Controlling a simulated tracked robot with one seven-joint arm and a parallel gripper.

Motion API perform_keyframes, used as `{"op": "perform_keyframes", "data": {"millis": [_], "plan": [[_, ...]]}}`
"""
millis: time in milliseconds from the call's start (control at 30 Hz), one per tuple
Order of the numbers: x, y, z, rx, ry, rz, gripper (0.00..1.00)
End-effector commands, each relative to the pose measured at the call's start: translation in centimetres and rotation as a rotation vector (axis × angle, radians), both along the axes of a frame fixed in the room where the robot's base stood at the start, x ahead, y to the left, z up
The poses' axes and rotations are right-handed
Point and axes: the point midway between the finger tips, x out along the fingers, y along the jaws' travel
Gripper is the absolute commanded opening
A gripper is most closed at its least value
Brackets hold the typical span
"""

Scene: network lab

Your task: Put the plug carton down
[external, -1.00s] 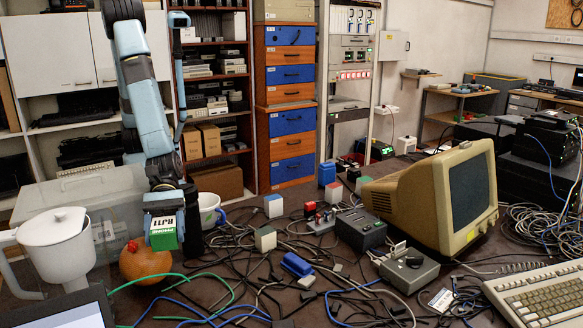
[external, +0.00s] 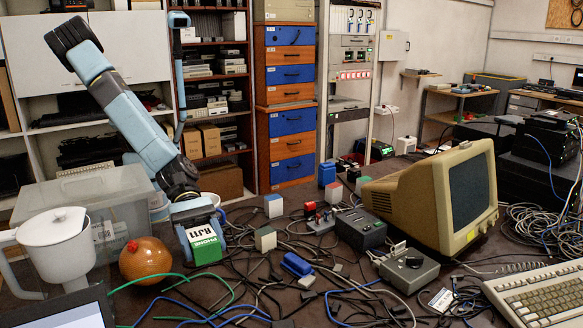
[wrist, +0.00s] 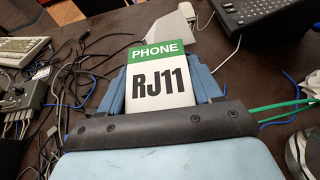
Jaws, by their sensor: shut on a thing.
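The plug carton (external: 204,243) is a small green and white box marked PHONE RJ11. In the external view it is low over the cable-strewn table, right of the orange ball-shaped object, and tilted. I cannot tell whether its underside touches the table. My gripper (external: 200,228) is shut on it from above, with a blue finger on either side. In the wrist view the carton (wrist: 161,80) sits between the fingers of my gripper (wrist: 162,88), its label facing the camera.
The orange ball (external: 146,260) and white jug (external: 60,245) stand to the left. A clear plastic bin (external: 95,205) is behind them. Loose cables cover the table around the carton. A blue block (external: 296,265), a grey switch box (external: 408,268) and a beige monitor (external: 435,200) are to the right.

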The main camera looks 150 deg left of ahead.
Motion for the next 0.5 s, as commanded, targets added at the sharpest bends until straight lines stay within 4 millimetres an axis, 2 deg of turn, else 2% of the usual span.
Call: {"op": "perform_keyframes", "data": {"millis": [200, 500], "plan": [[1.4, 0.4, 1.1, 0.002, 0.001, 0.047, 0.25], [1.6, 0.5, 1.4, -0.001, 0.001, 0.056, 0.25]]}}
